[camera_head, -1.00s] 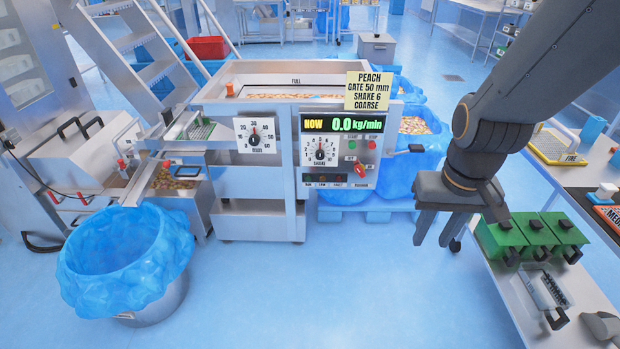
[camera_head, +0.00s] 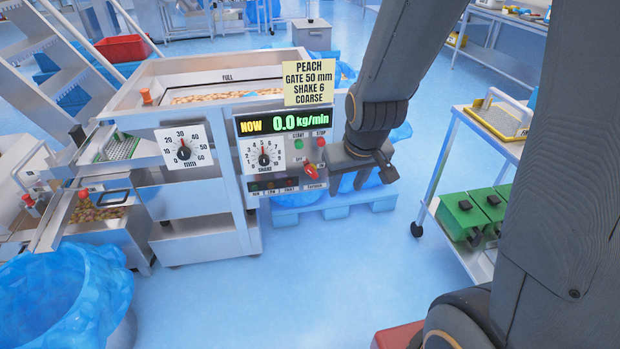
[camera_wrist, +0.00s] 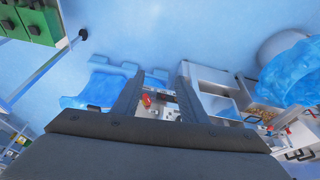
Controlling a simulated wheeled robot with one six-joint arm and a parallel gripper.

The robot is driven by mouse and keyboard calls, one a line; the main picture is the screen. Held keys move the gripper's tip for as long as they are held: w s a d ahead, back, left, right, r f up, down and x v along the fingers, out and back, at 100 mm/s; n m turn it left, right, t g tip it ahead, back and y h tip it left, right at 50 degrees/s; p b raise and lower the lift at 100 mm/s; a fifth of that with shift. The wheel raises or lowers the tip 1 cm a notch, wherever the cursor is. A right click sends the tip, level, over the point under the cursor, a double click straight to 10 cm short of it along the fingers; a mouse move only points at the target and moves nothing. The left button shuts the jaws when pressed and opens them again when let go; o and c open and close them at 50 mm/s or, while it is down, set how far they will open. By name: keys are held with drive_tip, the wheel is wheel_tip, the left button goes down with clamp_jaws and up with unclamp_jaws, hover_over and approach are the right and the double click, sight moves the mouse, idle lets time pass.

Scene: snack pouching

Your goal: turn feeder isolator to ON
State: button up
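The feeder isolator is a red rotary handle (camera_head: 311,170) on the control panel, below the START and STOP buttons, with small OFF and ON labels beside it. Its handle looks slanted toward the OFF side. My gripper (camera_head: 362,180) is just right of the panel in the head view, apart from the handle, its fingers spread and empty. In the wrist view, the two fingers of my gripper (camera_wrist: 160,75) are open. The red handle (camera_wrist: 146,100) shows between them, nearer the left finger. The display (camera_head: 287,121) reads NOW 0.0 kg/min.
A dial marked SHAKE (camera_head: 264,158) is left of the handle, and a mm dial (camera_head: 184,146) is farther left. A yellow sign (camera_head: 309,84) stands above the display. A trolley with green boxes (camera_head: 464,217) is at right. Floor in front of the feeder is clear.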

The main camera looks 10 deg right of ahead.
drive_tip(key=w+f+n+t+b, duration=0.1)
drive_tip(key=w+f+t+b, duration=0.3)
drive_tip(key=w+f, duration=0.55)
drive_tip(key=w+f+n+t+b, duration=0.25)
drive_tip(key=w+f+b, duration=0.45)
drive_tip(key=w, duration=0.5)
drive_tip(key=n+t+b, duration=0.2)
drive_tip(key=t+b, duration=0.5)
drive_tip(key=b, duration=0.3)
approach(311, 173)
drive_tip(key=w, duration=0.1)
drive_tip(key=shift+t, duration=0.25)
drive_tip(key=shift+w+f+b, duration=0.15)
drive_tip(key=shift+w+b, duration=0.1)
drive_tip(key=shift+w, duration=1.7)
drive_tip(key=shift+w+f+b, duration=0.1)
drive_tip(key=shift+w+b, duration=0.1)
drive_tip(key=shift+w, duration=1.8)
clamp_jaws()
